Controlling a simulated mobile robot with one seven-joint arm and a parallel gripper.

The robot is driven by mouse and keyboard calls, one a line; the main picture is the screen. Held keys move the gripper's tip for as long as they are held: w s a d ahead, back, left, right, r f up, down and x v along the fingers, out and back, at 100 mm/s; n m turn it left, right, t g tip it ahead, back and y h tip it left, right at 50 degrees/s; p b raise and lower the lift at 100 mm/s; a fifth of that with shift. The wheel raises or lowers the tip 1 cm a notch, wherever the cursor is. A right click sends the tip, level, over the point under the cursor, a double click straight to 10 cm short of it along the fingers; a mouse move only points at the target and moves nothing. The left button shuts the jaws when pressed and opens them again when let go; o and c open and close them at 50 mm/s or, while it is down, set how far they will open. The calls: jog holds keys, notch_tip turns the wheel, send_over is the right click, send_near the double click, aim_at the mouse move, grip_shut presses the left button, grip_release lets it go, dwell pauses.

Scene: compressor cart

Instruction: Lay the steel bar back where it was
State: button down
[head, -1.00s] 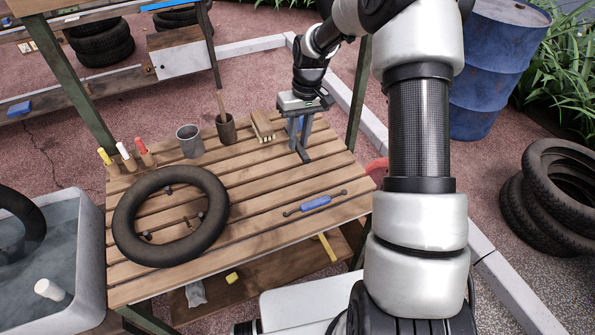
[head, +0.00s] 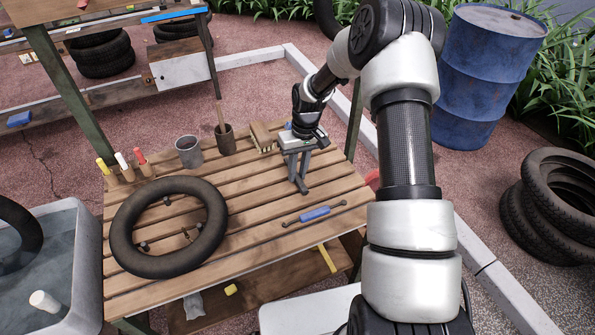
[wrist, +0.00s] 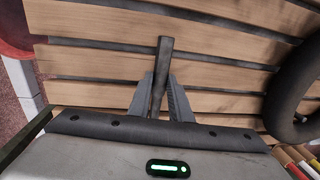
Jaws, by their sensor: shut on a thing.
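My gripper (head: 298,172) is over the right back part of the slatted wooden bench (head: 250,255), with its fingers pointing down. It is shut on the steel bar (head: 303,187), a short dark grey bar whose end shows below the fingers. In the wrist view the bar (wrist: 164,62) stands out between the two fingers (wrist: 163,100), slightly tilted, over the slats. Its other end is hidden by the gripper. I cannot tell whether the bar touches the slats.
A blue-handled tool (head: 315,213) lies in front of the gripper. A black tube ring (head: 120,238) lies at left. Bare slats lie between the ring and the gripper.

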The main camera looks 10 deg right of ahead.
jog(key=c, duration=1.6)
grip_release()
jog(key=shift+f, duration=0.1)
